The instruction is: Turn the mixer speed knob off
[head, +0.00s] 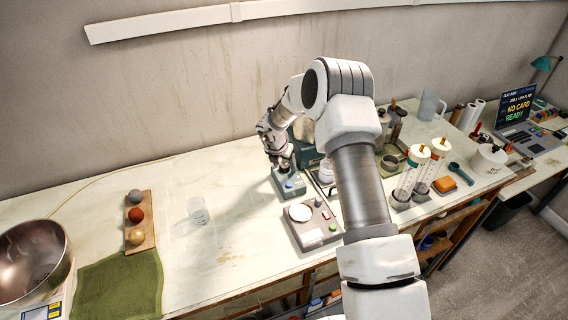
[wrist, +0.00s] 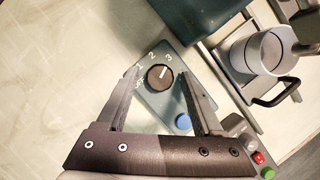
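The mixer's grey-blue control base (head: 287,190) stands on the bench in the head view, below my gripper (head: 284,163). In the wrist view, the round dark speed knob (wrist: 159,78) sits on the panel, ringed by the marks OFF, 1, 2 and 3. Its white pointer line points up and right, toward the 3. My gripper (wrist: 159,74) is open, with one finger on each side of the knob in the picture. I cannot tell whether the fingers reach down to the knob. A blue button (wrist: 183,121) is on the same panel. My arm hides part of the mixer in the head view.
A metal pot (wrist: 264,52) stands right of the panel. A device with a white round plate (head: 300,212) and red and green buttons stands in front. A clear beaker (head: 198,211) is to the left. Bench between beaker and mixer is clear.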

